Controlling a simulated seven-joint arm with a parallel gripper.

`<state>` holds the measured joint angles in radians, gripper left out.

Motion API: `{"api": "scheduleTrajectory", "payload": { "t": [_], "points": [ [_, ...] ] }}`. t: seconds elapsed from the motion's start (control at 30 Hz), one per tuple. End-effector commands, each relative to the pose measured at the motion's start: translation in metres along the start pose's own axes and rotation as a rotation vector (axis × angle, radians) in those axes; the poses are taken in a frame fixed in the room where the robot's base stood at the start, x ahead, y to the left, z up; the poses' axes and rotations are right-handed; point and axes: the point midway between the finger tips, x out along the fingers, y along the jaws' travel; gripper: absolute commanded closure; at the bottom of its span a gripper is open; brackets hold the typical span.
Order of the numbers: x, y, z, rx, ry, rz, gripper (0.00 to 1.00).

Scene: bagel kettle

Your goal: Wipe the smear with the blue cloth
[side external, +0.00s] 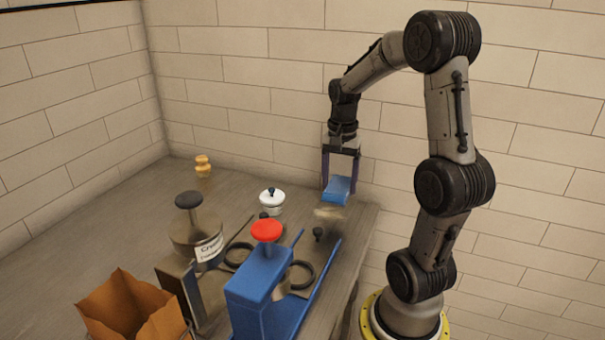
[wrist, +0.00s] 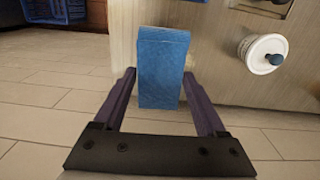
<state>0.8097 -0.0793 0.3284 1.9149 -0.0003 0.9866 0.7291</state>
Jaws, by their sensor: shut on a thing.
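The blue cloth (side external: 337,190) is a thick, block-like pad. My gripper (side external: 340,182) is shut on it and holds it above the table near the right back edge. In the wrist view the cloth (wrist: 162,65) lies between the two fingers of my gripper (wrist: 160,78) and extends forward past them. A tan-brown patch that looks like the smear (side external: 330,213) is on the tabletop just below the cloth in the side view. I cannot make out the smear in the wrist view.
A white lidded pot (side external: 272,202) stands left of the cloth, also in the wrist view (wrist: 262,52). A blue stand with a red knob (side external: 266,231), a labelled jar (side external: 195,240), and a brown paper bag (side external: 133,310) are nearer the front. The table's left back is mostly clear.

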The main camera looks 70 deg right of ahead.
Motion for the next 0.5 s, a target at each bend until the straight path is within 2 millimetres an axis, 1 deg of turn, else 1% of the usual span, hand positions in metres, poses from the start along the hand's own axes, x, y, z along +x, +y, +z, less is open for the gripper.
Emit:
{"api": "scheduleTrajectory", "payload": {
  "t": [0.03,0.1,0.17,0.33,0.5],
  "points": [
    [0.0,0.011,-0.004,0.034,0.0,-0.001,0.71],
    [-0.001,0.019,-0.007,0.063,0.002,-0.002,0.71],
    [-0.002,0.023,-0.01,0.079,0.005,-0.005,0.71],
    [0.001,0.026,-0.012,0.092,0.006,-0.006,0.71],
    [0.012,0.025,-0.012,0.091,0.005,-0.005,0.71]
  ]
}}
